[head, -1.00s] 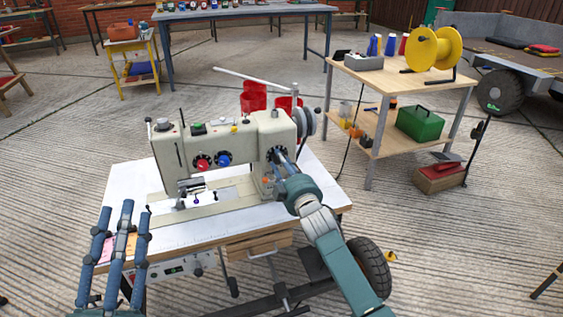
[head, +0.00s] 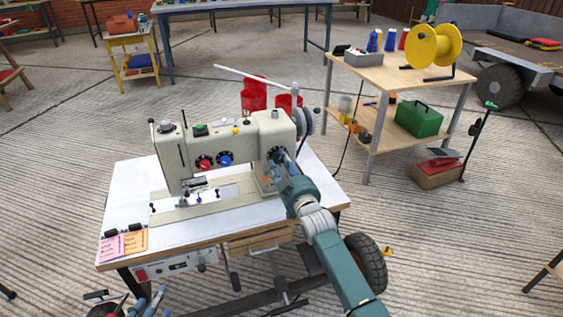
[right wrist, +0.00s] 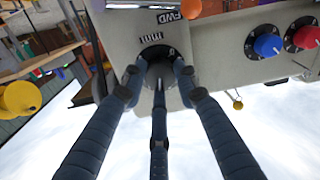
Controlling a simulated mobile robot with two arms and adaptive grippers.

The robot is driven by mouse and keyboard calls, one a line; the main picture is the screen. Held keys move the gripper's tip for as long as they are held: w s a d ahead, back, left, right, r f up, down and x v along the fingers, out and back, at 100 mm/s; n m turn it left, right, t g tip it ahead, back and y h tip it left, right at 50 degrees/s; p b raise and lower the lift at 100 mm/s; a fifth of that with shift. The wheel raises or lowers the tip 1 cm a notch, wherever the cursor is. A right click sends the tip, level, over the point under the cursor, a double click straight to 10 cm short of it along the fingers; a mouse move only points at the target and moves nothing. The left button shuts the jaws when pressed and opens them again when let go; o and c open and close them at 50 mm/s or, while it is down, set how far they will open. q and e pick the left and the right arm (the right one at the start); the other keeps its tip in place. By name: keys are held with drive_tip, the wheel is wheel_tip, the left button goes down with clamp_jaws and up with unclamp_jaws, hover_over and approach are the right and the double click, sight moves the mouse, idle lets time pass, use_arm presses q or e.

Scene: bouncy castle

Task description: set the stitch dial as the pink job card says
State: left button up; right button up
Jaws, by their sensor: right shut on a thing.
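The cream sewing machine (head: 225,150) stands on a white-topped table. My right gripper (head: 282,160) is shut on the black stitch dial (head: 276,153) at the right end of its front. In the right wrist view, the fingers (right wrist: 160,78) close round the dial (right wrist: 153,52) and hide much of it; line marks and a "FWD" label (right wrist: 167,16) show beside it. The pink job card (head: 110,246) lies under a black clip at the table's front left; its writing is too small to read. My left gripper (head: 152,302) is cut off at the bottom edge, its visible fingertips apart.
An orange card (head: 134,240) lies beside the pink one. A red knob (head: 205,163) and a blue knob (head: 225,160) are left of the dial.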

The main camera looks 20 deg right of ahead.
drive_tip(key=o, duration=1.2)
drive_tip(key=shift+c, duration=0.2)
drive_tip(key=shift+s, duration=0.15)
drive_tip(key=s, duration=1.1)
drive_tip(key=shift+s+d, duration=0.2)
drive_tip(key=shift+s, duration=0.2)
